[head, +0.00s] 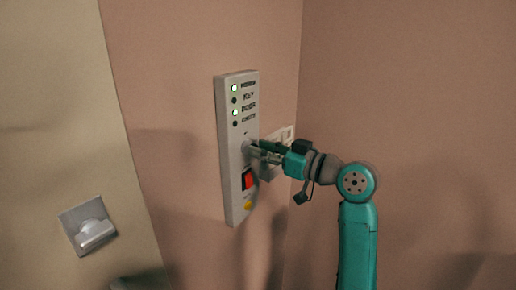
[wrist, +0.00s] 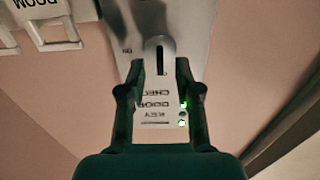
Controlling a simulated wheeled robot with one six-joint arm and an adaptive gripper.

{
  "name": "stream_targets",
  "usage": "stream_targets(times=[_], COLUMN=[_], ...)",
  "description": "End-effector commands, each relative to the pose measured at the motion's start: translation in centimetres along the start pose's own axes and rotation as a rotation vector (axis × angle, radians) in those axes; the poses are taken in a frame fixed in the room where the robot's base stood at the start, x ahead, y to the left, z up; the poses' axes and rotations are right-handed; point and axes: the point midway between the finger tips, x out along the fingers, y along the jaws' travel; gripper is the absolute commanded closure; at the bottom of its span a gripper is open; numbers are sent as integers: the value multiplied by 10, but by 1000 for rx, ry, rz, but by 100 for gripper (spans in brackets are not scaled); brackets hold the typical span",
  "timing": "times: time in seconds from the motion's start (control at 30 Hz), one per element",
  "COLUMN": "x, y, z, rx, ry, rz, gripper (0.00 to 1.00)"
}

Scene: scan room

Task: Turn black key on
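The control panel (head: 237,190) is a tall pale box on the pink wall, with lights labelled POWER, KEY, DOOR and CHECK. The POWER and DOOR lights are lit; KEY and CHECK are dark. In the wrist view, where the panel appears upside down, the slim black key (wrist: 160,52) stands lengthwise in the picture, with an ON mark to its left. My gripper (head: 257,152) is at the panel's middle and hides the key in the head view. In the wrist view its fingers (wrist: 157,70) are apart, one on each side of the key, with gaps between.
A red switch (head: 250,180) and a yellow button (head: 248,205) sit low on the panel. White labelled tags (wrist: 52,22) hang beside it, close to my gripper. A beige door with a metal handle (head: 92,230) is at the left. The right wall is bare.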

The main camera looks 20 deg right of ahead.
Motion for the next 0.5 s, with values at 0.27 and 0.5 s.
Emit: stream_targets(times=[0.27, 0.5], x=[16, 16], y=[0, 0], z=[0, 0], rx=[1, 1], ry=[0, 0], rz=[0, 0], gripper=[67, 69])
